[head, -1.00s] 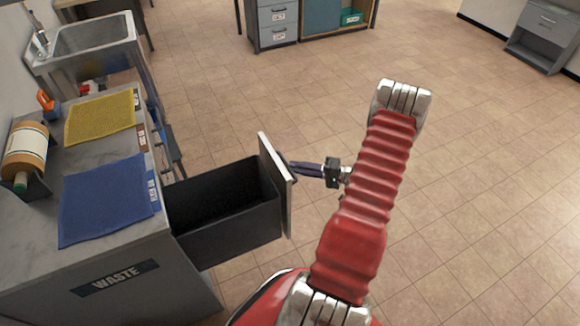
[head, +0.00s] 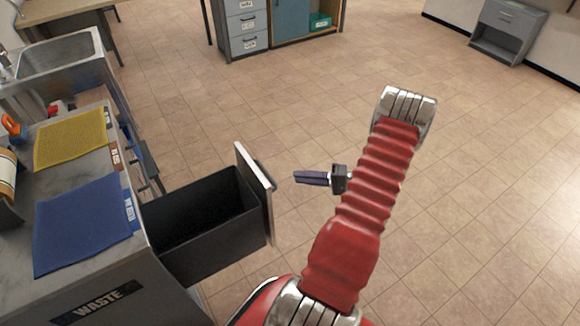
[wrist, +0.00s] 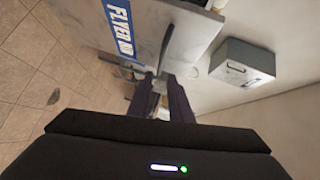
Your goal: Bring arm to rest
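My gripper (head: 300,177) hangs over the floor at the end of my red arm, to the right of the pulled-out drawer. A clear gap lies between its fingertips and the drawer front (head: 256,190). In the wrist view its two dark fingers (wrist: 160,88) stand apart with nothing visibly held between them. The drawer's black box (head: 190,245) sticks out of the grey counter; its visible inside looks empty. In the wrist view a pale panel with a blue "FLYER BIN" label (wrist: 119,24) lies beyond the fingers.
The counter holds a blue mat (head: 85,222) and a yellow mat (head: 72,138). A steel sink (head: 55,55) stands behind it. A grey and blue cabinet (head: 270,25) and a grey drawer unit (head: 505,32) are at the back. The tiled floor right of my arm is clear.

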